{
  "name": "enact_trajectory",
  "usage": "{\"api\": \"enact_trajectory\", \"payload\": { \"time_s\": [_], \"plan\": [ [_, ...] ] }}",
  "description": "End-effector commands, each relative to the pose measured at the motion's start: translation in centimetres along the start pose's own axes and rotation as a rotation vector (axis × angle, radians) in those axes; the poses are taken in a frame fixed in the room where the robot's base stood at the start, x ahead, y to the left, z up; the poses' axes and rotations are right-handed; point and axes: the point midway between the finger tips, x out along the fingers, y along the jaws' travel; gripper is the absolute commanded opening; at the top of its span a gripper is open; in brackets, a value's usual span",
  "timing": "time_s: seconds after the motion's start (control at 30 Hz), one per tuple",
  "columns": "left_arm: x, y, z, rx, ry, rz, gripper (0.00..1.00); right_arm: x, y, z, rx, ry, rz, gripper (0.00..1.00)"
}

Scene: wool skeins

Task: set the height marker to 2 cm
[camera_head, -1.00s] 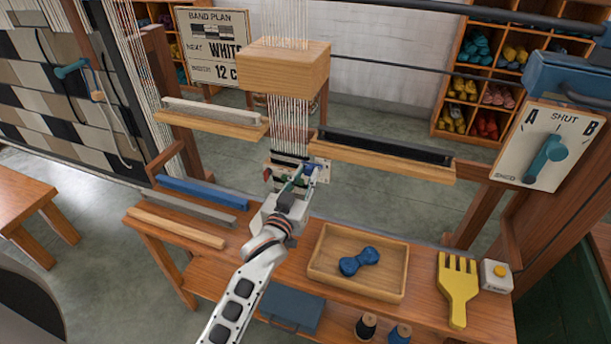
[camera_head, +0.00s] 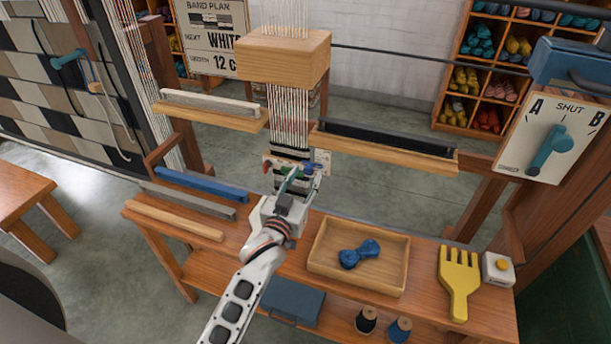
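My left gripper (camera_head: 297,178) is at the foot of the hanging pale warp threads (camera_head: 289,112), over the back edge of the bench. Small red (camera_head: 267,168), green (camera_head: 293,173) and blue (camera_head: 308,169) parts show around its fingertips. A small pale plate with dark marks (camera_head: 323,160) stands just right of the fingers. I cannot make out which part is the height marker, nor any reading. The fingers partly hide this spot, and I cannot tell whether they grip anything. A dark and light woven band (camera_head: 290,154) shows just above. My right gripper is out of view.
The bench holds a wooden tray (camera_head: 313,262) with a blue skein (camera_head: 359,254), a yellow comb (camera_head: 459,282), a button box (camera_head: 498,268) and several bars at left. A wooden block (camera_head: 283,57) hangs above the gripper. Shuttle ledges (camera_head: 385,145) flank the threads.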

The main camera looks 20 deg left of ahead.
Motion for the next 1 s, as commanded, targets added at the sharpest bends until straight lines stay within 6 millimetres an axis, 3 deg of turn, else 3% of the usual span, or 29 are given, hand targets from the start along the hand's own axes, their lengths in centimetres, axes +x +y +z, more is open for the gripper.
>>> {"api": "enact_trajectory", "payload": {
  "time_s": [0.53,0.7,1.0],
  "plan": [
    [-9.8,0.0,0.1,0.0,-0.003,0.0,0.36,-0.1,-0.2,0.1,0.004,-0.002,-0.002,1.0],
    [-11.0,0.0,0.0,0.0,-0.001,0.0,0.36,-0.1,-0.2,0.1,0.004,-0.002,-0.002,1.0],
    [-11.3,0.0,0.0,0.0,0.0,0.0,0.36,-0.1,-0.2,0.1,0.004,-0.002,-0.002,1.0]
  ]
}}
